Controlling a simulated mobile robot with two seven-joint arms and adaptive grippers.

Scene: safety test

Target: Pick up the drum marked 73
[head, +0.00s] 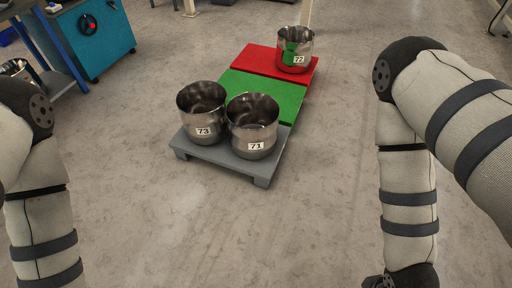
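The drum marked 73 (203,113) is an open-topped steel drum standing upright on a low grey platform (218,158), at its left side. The drum marked 71 (253,126) stands close to its right on the same platform. The drum marked 72 (294,50) stands farther back on a red mat (258,60). My arms come in at the left and right edges of the head view, well apart from the drums. Neither gripper's fingers show in the picture.
A green mat (262,95) lies between the grey platform and the red mat. A teal cabinet (97,40) and a blue-legged table (57,75) stand at the upper left. Another metal container (14,68) shows at the left edge. The floor in front of the platform is clear.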

